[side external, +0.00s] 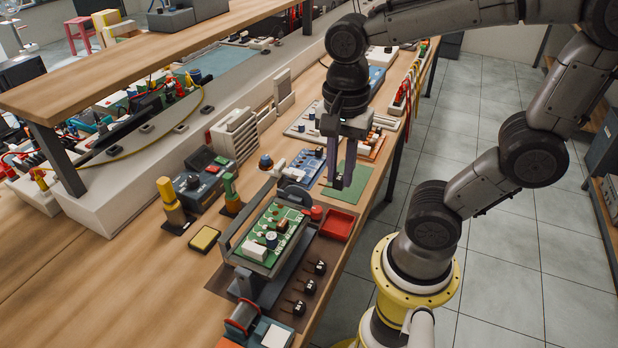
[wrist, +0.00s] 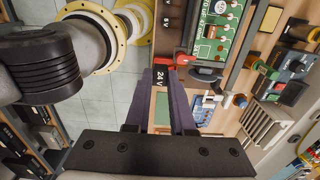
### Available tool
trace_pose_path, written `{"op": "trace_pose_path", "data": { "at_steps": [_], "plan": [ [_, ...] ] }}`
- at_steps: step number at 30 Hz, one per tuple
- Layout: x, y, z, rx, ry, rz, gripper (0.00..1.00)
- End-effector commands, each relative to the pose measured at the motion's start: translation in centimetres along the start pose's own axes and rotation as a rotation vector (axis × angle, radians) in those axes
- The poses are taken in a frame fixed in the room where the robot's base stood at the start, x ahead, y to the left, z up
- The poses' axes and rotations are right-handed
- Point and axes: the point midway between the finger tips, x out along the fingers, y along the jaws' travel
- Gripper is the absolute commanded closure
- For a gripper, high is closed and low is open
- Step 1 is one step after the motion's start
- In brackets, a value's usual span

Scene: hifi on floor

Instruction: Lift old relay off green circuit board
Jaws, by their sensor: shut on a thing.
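My gripper (side external: 345,186) hangs fingers-down, seen in front of a green mat at the back of the work area. It is shut on a small black block marked 24 V (wrist: 160,77), which shows between the fingertips in the wrist view; the fingers hide it in the side view. I take this block to be the old relay. The green circuit board (side external: 292,222) sits in a grey frame, apart from my gripper. It carries white blocks and a blue round part. The board also shows at the top of the wrist view (wrist: 208,52).
A red tray (side external: 338,225) stands by the board. Several black labelled blocks (side external: 320,267) lie on a brown mat (side external: 325,250). The green mat (side external: 343,195) looks bare. A blue board (side external: 306,167), yellow-topped posts and a grey switch box (side external: 200,185) stand nearby.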

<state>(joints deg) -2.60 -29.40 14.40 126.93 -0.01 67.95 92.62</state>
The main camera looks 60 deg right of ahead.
Motion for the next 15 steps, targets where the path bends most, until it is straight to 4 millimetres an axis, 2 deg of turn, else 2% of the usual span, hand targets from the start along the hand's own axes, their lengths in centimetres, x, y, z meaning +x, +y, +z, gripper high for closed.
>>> {"op": "trace_pose_path", "data": {
  "at_steps": [3,6,15],
  "plan": [
    [-1.0,2.1,-0.1,0.000,0.000,-0.004,1.00],
    [-1.5,3.3,-0.1,0.000,0.000,-0.002,1.00],
    [-2.7,4.5,-0.2,0.000,0.000,0.000,1.00]
  ]
}}
